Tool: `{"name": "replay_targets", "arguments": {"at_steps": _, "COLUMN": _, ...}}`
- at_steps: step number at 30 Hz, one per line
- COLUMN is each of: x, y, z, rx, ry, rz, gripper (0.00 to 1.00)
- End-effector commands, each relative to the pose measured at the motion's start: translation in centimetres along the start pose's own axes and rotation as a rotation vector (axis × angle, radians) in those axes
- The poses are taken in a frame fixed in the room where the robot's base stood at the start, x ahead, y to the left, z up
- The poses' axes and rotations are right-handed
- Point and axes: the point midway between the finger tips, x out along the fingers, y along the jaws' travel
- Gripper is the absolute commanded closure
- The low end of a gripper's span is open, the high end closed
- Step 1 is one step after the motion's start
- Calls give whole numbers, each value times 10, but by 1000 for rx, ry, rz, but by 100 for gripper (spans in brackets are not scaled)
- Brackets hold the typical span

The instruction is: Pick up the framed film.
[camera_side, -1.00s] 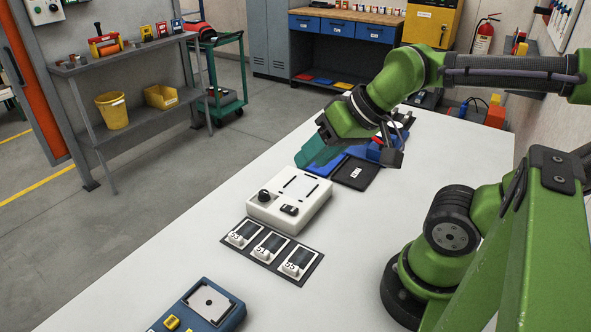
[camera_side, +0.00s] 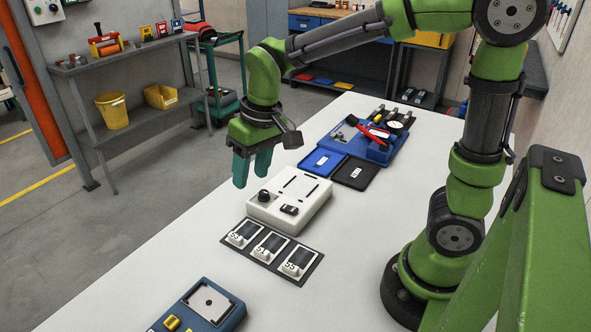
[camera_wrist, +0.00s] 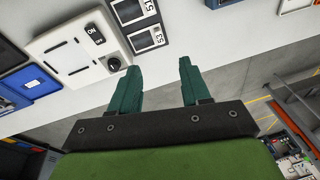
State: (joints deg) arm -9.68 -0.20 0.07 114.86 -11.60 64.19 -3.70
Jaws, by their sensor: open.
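Three dark framed films with white numbered ends lie in a row on a dark mat (camera_side: 304,281) on the white table. They are the film marked 53 (camera_side: 243,233), the film marked 51 (camera_side: 269,247) and the film marked 55 (camera_side: 297,262). In the wrist view, the film marked 51 (camera_wrist: 129,11) and the film marked 53 (camera_wrist: 146,39) show at the top. My gripper (camera_side: 252,170) is open and empty, with its green fingers pointing down. It hangs in the air near the table's left edge, beside the white device and apart from the films.
The white device (camera_side: 290,200) with a knob and slots stands behind the films. A blue box (camera_side: 208,301) with a pale square stands in front. Blue (camera_side: 320,162) and black (camera_side: 355,173) trays and a blue fixture (camera_side: 372,148) lie farther back. The right tabletop is clear.

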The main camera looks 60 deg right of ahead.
Motion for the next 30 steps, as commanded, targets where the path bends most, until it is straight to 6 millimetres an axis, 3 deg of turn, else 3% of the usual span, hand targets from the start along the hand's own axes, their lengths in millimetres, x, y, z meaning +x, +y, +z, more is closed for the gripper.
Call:
{"name": "replay_targets", "arguments": {"at_steps": 1, "x": 13, "y": -7, "z": -12, "rx": -27, "ry": -45, "rz": 24, "gripper": 53}}
{"name": "replay_targets", "arguments": {"at_steps": 6, "x": 40, "y": -20, "z": -42, "rx": -92, "ry": -137, "rz": 92, "gripper": 53}}
{"name": "replay_targets", "arguments": {"at_steps": 11, "x": 34, "y": -24, "z": -60, "rx": -116, "ry": -149, "rz": 121, "gripper": 53}}
{"name": "replay_targets", "arguments": {"at_steps": 14, "x": 39, "y": -21, "z": -56, "rx": -120, "ry": -166, "rz": 127, "gripper": 53}}
{"name": "replay_targets", "arguments": {"at_steps": 24, "x": 108, "y": -11, "z": -44, "rx": -120, "ry": -169, "rz": 126, "gripper": 53}}
{"name": "replay_targets", "arguments": {"at_steps": 30, "x": 138, "y": -7, "z": -40, "rx": -120, "ry": -165, "rz": 125, "gripper": 53}}
